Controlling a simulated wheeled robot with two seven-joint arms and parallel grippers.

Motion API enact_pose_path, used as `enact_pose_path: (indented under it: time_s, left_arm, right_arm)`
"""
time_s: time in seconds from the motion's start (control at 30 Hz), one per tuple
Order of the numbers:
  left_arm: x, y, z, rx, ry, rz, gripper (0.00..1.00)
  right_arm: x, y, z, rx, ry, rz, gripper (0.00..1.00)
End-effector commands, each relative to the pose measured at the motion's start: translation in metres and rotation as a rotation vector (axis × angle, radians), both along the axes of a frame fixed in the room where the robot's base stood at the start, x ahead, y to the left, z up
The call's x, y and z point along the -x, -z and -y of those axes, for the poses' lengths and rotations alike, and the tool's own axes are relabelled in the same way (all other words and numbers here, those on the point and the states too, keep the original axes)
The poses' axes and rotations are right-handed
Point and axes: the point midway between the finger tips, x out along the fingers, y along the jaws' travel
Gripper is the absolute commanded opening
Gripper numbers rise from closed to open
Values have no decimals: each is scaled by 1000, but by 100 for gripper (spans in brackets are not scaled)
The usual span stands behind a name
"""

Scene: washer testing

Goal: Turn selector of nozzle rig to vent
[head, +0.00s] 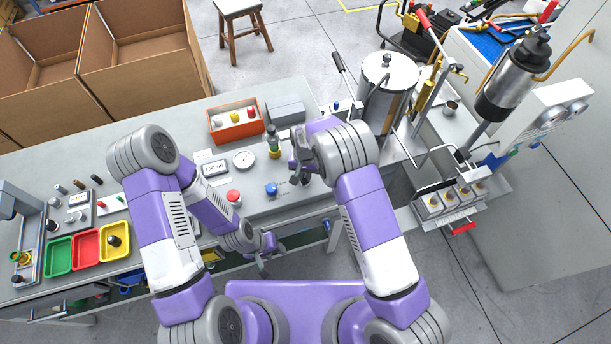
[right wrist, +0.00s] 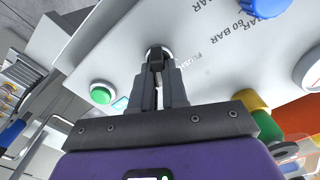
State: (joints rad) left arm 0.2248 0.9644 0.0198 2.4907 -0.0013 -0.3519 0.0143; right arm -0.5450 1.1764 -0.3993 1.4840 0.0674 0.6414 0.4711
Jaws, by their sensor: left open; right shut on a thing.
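The selector (right wrist: 156,56) shows in the right wrist view as a small dark knob on a pale round base, set in a light grey panel (right wrist: 215,68). My right gripper (right wrist: 158,78) is shut on the knob, and its fingers cover much of it. Lettering beside the knob is partly hidden; "60 BAR" is printed farther along the panel. In the head view my right gripper (head: 303,170) is over the bench rig, and the arm hides the selector. My left gripper (head: 264,256) is open and empty, low at the bench's front edge.
A blue knob (head: 272,189), a red button (head: 233,196) and a round gauge (head: 243,159) are left of my right gripper. A green button (right wrist: 102,93) is close to it in the wrist view. An orange bin (head: 235,130) stands behind.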

Motion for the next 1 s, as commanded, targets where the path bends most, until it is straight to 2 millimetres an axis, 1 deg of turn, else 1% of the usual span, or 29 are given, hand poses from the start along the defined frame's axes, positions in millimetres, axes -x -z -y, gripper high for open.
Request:
enact_pose_path:
  time_s: [0.03,0.2,0.5,0.7,1.0]
  left_arm:
    - [0,6,0,0,0,0,43]
    - [0,15,0,0,0,0,43]
    - [0,25,0,0,0,0,43]
    - [0,29,0,0,0,0,43]
    - [0,30,0,0,0,0,43]
  right_arm:
    - [-1,1,0,-3,-41,2,0]
    - [-1,1,-1,-3,-183,2,0]
    - [-1,0,-2,-1,-378,2,0]
    - [-1,0,-3,-1,-451,2,0]
    - [0,-1,-3,-1,-483,2,0]
